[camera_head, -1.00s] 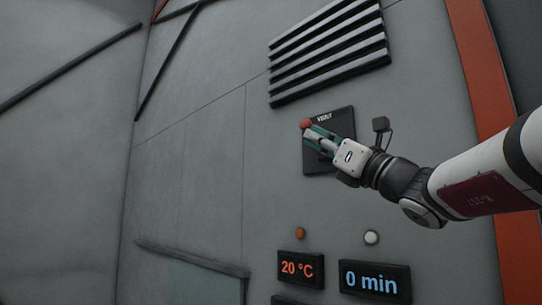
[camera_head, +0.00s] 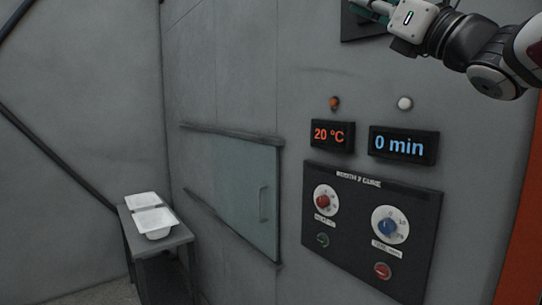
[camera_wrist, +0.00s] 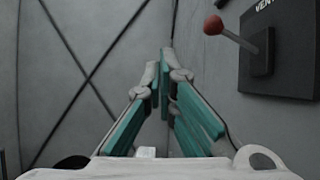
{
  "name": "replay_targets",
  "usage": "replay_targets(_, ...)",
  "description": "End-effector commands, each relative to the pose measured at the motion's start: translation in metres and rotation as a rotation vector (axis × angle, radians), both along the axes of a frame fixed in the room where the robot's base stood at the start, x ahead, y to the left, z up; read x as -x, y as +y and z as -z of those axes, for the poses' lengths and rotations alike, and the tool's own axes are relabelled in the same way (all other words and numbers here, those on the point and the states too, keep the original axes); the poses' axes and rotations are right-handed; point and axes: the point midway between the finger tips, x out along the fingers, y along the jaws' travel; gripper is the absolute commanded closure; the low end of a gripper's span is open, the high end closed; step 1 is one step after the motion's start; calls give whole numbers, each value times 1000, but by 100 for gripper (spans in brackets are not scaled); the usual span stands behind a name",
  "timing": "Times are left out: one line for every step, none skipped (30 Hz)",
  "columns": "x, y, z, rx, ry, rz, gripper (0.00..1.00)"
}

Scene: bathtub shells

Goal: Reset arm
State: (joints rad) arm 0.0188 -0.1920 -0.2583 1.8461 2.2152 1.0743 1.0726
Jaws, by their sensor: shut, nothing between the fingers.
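My gripper (camera_wrist: 163,75) shows in the wrist view with its teal-padded fingers drawn together and nothing between them. In the head view only part of the gripper (camera_head: 372,8) shows, at the top edge in front of the wall. The vent lever with its red knob (camera_wrist: 213,25) stands out from the dark vent panel (camera_wrist: 290,60) at the upper right of the wrist view. The gripper is apart from the lever, to its left in that view. In the head view the lever is out of frame.
The wall holds a 20 °C display (camera_head: 332,134), a 0 min display (camera_head: 404,145) and a dark control panel (camera_head: 370,225) with knobs and buttons. A sliding hatch (camera_head: 235,185) is left of them. White tub shells (camera_head: 155,222) stand on a small table (camera_head: 180,238) at lower left.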

Motion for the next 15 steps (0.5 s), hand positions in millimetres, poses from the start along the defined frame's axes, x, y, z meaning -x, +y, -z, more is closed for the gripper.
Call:
replay_targets(7,13,11,76,4,1,100)
replay_targets(10,21,22,135,7,4,100)
replay_targets(16,33,37,226,10,6,100)
replay_targets(21,43,50,301,10,6,100)
replay_targets(27,52,64,379,8,4,100)
replay_targets(35,64,83,487,3,1,100)
replay_targets(42,71,98,568,-4,-2,100)
replay_targets(49,79,114,649,-11,-9,100)
replay_targets(58,87,134,759,-24,-18,100)
replay_targets(66,92,150,840,-36,-27,100)
replay_targets(73,96,166,921,-49,-37,100)
replay_targets(84,101,187,1030,-70,-53,100)
replay_targets(92,103,203,1112,-88,-68,100)
replay_targets(101,104,219,1193,-108,-82,100)
replay_targets(111,105,240,1300,-136,-103,100)
